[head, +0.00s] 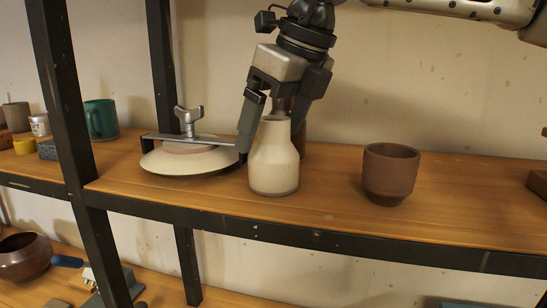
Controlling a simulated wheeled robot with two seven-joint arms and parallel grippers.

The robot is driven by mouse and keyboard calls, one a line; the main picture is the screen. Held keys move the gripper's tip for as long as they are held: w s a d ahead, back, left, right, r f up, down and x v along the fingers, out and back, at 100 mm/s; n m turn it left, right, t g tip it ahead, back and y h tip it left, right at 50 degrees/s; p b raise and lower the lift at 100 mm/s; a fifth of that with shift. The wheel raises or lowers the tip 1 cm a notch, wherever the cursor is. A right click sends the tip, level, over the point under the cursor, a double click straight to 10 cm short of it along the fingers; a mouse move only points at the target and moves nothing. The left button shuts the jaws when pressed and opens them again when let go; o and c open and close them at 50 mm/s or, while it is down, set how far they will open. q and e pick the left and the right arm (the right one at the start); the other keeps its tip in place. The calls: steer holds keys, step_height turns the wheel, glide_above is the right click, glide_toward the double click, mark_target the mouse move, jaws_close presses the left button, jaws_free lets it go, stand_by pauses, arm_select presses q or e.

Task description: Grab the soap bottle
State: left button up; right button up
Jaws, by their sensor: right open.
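A cream bottle (274,170) with a narrow neck and brown base rim stands upright on the wooden shelf. It may be the soap bottle; no label shows. A dark brown upright object (300,141) stands just behind it, mostly hidden by the bottle and my fingers. My right gripper (271,141) comes from above, pointing down, and is open. One finger is left of the cream bottle's neck and the other is at its right, in front of the brown object. I cannot tell whether either finger touches anything. My left gripper is not in view.
A cream disc with a metal clamp (190,155) lies close left of the gripper. A brown cup (390,173) stands to the right, with free shelf between. A dark post (62,100) and the shelf's front edge (330,241) bound the space. A green mug (101,119) stands left.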

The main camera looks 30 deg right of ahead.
steer(key=shift+x, duration=1.15)
steer(key=c, duration=1.2)
steer(key=shift+c, duration=0.2)
